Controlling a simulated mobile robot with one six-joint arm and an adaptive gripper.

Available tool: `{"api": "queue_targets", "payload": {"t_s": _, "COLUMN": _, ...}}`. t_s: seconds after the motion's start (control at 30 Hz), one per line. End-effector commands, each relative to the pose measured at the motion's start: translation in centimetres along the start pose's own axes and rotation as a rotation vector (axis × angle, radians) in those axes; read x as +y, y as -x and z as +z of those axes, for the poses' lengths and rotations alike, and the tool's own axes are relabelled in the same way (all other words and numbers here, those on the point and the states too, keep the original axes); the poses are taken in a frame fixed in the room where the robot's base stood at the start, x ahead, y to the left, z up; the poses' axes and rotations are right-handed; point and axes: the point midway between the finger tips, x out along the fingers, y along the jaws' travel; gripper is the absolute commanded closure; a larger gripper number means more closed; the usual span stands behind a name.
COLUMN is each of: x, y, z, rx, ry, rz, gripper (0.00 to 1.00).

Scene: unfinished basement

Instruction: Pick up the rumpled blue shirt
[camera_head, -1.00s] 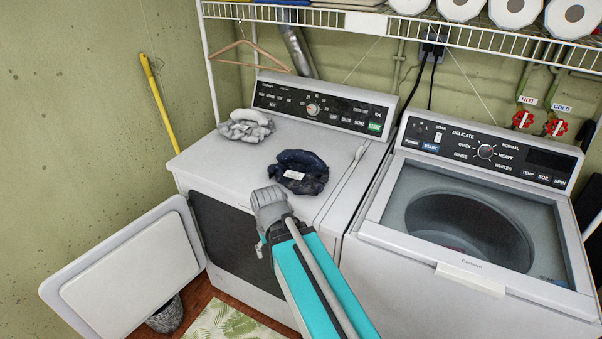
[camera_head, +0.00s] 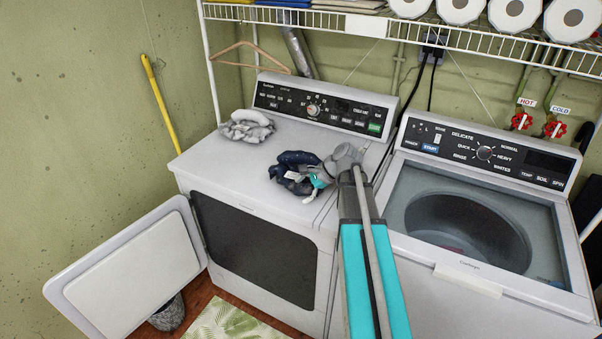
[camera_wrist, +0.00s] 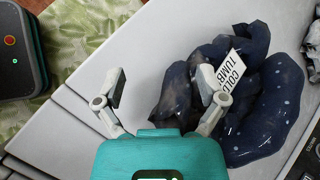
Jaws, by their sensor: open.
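The rumpled dark blue shirt (camera_head: 293,168) lies in a heap on top of the dryer (camera_head: 220,172), near its front right. In the wrist view the shirt (camera_wrist: 262,92) has pale specks and a white tag (camera_wrist: 231,70) lettered "COLD TUMB...". My gripper (camera_head: 312,182) is at the shirt's right side in the head view. In the wrist view my gripper (camera_wrist: 160,92) has its fingers spread. One finger overlaps the shirt's edge near the tag; the other is over bare dryer top. Nothing is held between them. Whether the finger touches the cloth I cannot tell.
A grey-white crumpled cloth (camera_head: 247,126) lies at the dryer's back left. The control panel (camera_head: 322,108) rises behind. The top-loading washer (camera_head: 480,215) stands open to the right. A wire shelf (camera_head: 400,25) hangs above. The dryer door (camera_head: 135,265) is swung open at left.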

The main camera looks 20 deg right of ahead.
Motion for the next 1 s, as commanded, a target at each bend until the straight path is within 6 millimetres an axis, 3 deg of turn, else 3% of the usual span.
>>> {"api": "queue_targets", "payload": {"t_s": 0.2, "x": -4.0, "y": 6.0, "z": -4.6, "rx": -0.130, "ry": -0.356, "rz": -0.174, "gripper": 0.10}}
{"api": "queue_targets", "payload": {"t_s": 0.5, "x": -6.4, "y": 12.7, "z": -8.9, "rx": -0.302, "ry": -0.688, "rz": -0.320, "gripper": 0.10}}
{"api": "queue_targets", "payload": {"t_s": 0.7, "x": -6.7, "y": 14.0, "z": -9.7, "rx": -0.342, "ry": -0.751, "rz": -0.345, "gripper": 0.10}}
{"api": "queue_targets", "payload": {"t_s": 1.0, "x": -6.7, "y": 14.0, "z": -9.7, "rx": -0.342, "ry": -0.751, "rz": -0.345, "gripper": 0.10}}
